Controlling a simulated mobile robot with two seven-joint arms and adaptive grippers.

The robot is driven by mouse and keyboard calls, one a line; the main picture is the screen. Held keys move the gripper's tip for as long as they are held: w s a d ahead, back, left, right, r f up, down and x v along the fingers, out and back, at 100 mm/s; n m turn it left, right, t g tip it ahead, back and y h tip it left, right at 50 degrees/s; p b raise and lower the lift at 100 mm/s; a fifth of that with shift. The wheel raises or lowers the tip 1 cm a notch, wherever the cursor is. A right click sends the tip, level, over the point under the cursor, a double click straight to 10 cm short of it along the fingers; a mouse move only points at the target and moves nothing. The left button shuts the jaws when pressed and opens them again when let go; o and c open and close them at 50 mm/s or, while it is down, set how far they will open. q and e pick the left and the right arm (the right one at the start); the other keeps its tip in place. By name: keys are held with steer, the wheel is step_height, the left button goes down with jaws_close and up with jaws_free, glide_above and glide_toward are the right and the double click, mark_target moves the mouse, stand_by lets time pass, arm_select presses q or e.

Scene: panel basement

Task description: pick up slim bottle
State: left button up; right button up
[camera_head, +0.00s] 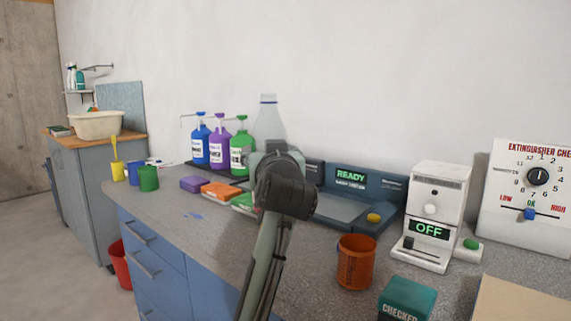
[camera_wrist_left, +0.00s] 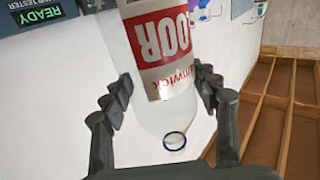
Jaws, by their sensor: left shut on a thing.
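The slim bottle (camera_head: 268,122) is pale and clear, with a blue ring near its top. In the head view it stands upright behind my left gripper (camera_head: 280,165), which hides its lower part. In the left wrist view the bottle (camera_wrist_left: 165,110) appears upside down, with a red and white label reading "FLOOR" in part. The fingers of my left gripper (camera_wrist_left: 162,82) are on both sides of it, shut on it. I cannot tell whether its base touches the counter. My right gripper is not in view.
Blue (camera_head: 200,145), purple (camera_head: 220,145) and green (camera_head: 241,152) pump bottles stand left of the slim bottle. An orange cup (camera_head: 356,262), a teal box (camera_head: 407,299) and a white device reading OFF (camera_head: 436,215) are to the right. A READY panel (camera_head: 350,179) lies behind.

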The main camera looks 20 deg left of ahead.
arm_select(q)
steer(key=s+a+r, duration=0.2)
steer(key=a+r, duration=0.1)
steer(key=a, duration=0.2)
steer(key=shift+a+r, duration=0.35)
steer(key=shift+r, duration=0.05)
steer(key=shift+a, duration=0.1)
stand_by(0.3)
stand_by(1.2)
